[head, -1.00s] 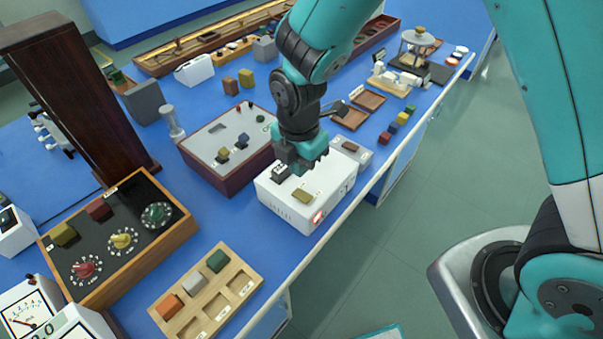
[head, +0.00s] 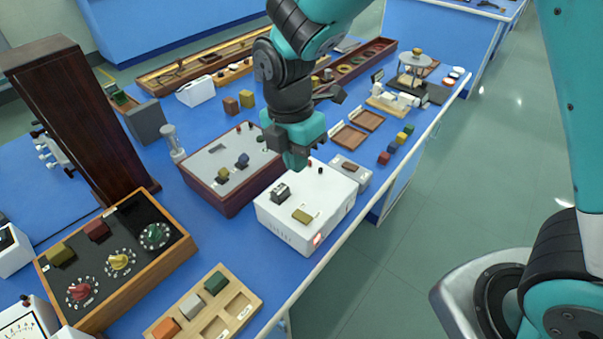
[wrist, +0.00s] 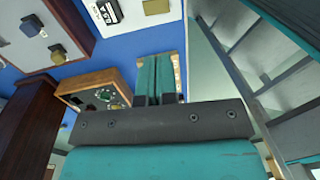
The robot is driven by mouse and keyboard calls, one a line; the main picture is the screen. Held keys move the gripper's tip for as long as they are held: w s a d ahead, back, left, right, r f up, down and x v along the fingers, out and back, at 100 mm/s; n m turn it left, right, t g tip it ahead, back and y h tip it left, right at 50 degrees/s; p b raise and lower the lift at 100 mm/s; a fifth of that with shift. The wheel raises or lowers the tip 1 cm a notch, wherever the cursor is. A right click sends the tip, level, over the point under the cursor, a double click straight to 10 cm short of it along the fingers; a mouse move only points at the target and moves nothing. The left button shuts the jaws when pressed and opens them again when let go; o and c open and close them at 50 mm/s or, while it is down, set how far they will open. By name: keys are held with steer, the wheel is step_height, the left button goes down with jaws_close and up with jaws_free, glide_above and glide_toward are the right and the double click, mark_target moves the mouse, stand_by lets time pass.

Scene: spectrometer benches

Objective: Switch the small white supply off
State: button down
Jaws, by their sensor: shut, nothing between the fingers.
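The small white supply (head: 283,232) is a white box near the bench's front edge. On its top are a dark switch (head: 280,192) and a yellow block (head: 302,216). A reddish lamp (head: 319,239) shows on its front corner. I cannot tell the switch's position. My gripper (head: 297,163) is shut and empty, above the back of the supply, apart from the switch in the picture. In the wrist view the fingers (wrist: 160,78) lie side by side. The supply (wrist: 128,14) and its switch (wrist: 106,11) show at the top there, partly cut off.
A maroon box with a grey top (head: 212,157) stands just left of the supply. A small grey box (head: 362,180) stands to its right. A wooden dial box (head: 180,258) and a block tray (head: 245,313) are at the front left. Open floor lies right of the bench.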

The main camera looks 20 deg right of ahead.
mark_target(305, 219)
stand_by(0.3)
steer(key=f+p, duration=0.1)
steer(key=f, duration=0.3)
steer(key=s+f+p, duration=0.1)
steer(key=f, duration=0.4)
steer(key=d+f+p, duration=0.1)
steer(key=f, duration=0.3)
steer(key=shift+s+f, duration=0.35)
steer(key=shift+f, duration=0.05)
